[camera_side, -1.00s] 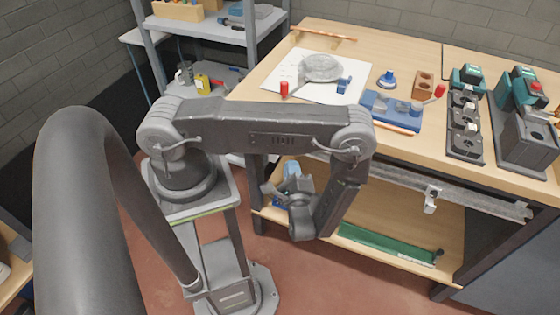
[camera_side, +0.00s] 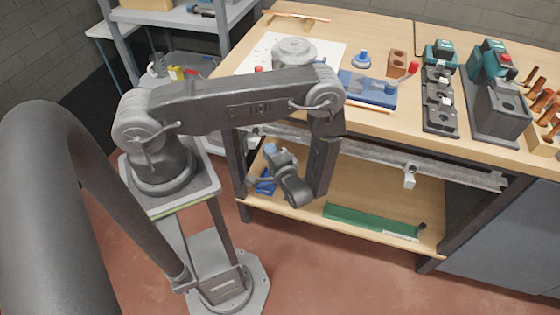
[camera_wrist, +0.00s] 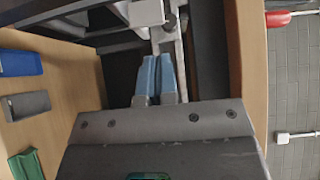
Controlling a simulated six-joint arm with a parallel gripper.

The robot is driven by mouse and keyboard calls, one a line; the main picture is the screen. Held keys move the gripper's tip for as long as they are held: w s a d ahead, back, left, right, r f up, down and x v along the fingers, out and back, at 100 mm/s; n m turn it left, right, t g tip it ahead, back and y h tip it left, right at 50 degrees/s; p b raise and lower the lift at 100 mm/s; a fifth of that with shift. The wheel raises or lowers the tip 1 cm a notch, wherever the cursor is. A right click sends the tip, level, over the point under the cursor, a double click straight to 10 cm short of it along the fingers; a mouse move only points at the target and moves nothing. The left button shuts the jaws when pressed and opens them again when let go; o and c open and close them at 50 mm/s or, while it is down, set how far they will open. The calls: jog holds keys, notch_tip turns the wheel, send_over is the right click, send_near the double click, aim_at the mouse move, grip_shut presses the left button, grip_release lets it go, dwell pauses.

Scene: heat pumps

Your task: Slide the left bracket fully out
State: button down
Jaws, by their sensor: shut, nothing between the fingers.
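A pale grey bracket (camera_wrist: 147,12) sits on the metal rail under the bench edge, at the top of the wrist view. In the side view it is small and mostly hidden near the rail's left end. A second, similar bracket (camera_side: 410,176) hangs on the rail farther right. My gripper (camera_wrist: 159,58) has blue fingers pressed together with nothing between them. They point toward the rail, apart from the bracket in the wrist picture; the depth gap is unclear. In the side view my gripper (camera_side: 271,150) is below the rail's left part, partly covered by my wrist.
The rail (camera_side: 365,150) runs along the bench front, below the wooden top (camera_side: 360,120). The lower shelf (camera_side: 400,195) holds a green tray (camera_side: 365,219) and a blue bin (camera_side: 265,186). A bench leg (camera_side: 238,175) stands left of my gripper.

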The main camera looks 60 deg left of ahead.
aim_at(254, 137)
jog(key=shift+s+a, duration=0.95)
jog(key=shift+s, duration=0.05)
jog(key=shift+s, duration=0.1)
jog(key=shift+s+a, duration=1.65)
jog(key=shift+a, duration=0.05)
